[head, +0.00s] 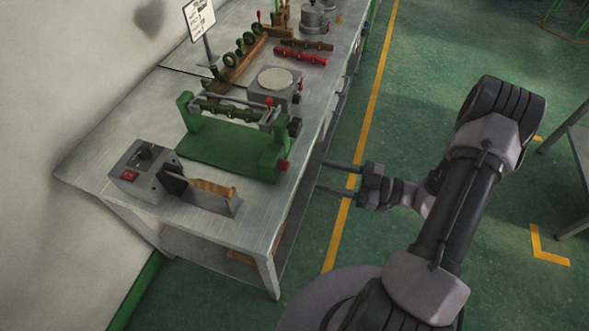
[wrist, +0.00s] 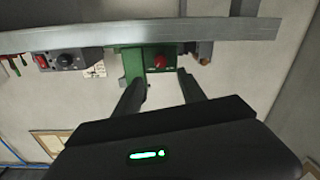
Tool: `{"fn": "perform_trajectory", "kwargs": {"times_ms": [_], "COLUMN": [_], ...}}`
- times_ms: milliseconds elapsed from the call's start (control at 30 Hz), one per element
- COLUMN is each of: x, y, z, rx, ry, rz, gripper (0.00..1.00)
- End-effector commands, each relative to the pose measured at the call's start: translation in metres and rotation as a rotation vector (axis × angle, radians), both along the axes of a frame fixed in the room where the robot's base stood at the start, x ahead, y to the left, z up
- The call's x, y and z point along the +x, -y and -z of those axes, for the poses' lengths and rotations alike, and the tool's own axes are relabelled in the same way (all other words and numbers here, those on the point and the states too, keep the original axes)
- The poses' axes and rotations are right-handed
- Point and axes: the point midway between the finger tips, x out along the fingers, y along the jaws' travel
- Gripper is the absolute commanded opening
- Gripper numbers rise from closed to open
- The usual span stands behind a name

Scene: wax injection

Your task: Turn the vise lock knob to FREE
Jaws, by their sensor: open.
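The green vise (head: 225,145) stands on the grey workbench and holds a dark green bar along its top. A red knob (head: 283,165) sits low on its right end, facing the aisle, and a black knob (head: 295,127) sits higher at that end. My gripper (head: 321,175) is open and empty, level with the bench side and apart from the vise. In the wrist view, the red knob (wrist: 160,61) on the green vise end (wrist: 133,62) appears beyond and between my two fingers (wrist: 160,92), not touched. I cannot read any FREE mark or the knob's setting.
A grey control box (head: 145,172) with a red switch is at the bench's near end, beside a wooden piece (head: 213,188). A grey round-topped device (head: 275,84) stands behind the vise. The bench edge (wrist: 160,36) crosses the wrist view. The green aisle floor (head: 420,60) is clear.

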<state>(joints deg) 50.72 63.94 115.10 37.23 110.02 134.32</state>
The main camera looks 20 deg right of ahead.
Motion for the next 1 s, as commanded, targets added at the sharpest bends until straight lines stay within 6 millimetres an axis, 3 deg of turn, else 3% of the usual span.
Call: {"fn": "perform_trajectory", "kwargs": {"times_ms": [100,300,500,733,900,1000], "x": [0.019,0.043,0.052,0.052,0.052,0.052], "y": [-0.032,-0.067,-0.080,-0.080,-0.080,-0.080], "z": [0.004,0.003,0.001,0.000,0.000,0.000], "rx": [-0.002,-0.003,-0.003,-0.003,-0.003,-0.003], "ry": [0.000,0.001,0.002,0.002,0.002,0.002], "rz": [-0.007,-0.005,-0.003,-0.002,-0.003,-0.003], "gripper": [0.48,0.48,0.48,0.48,0.15,0.00]}}
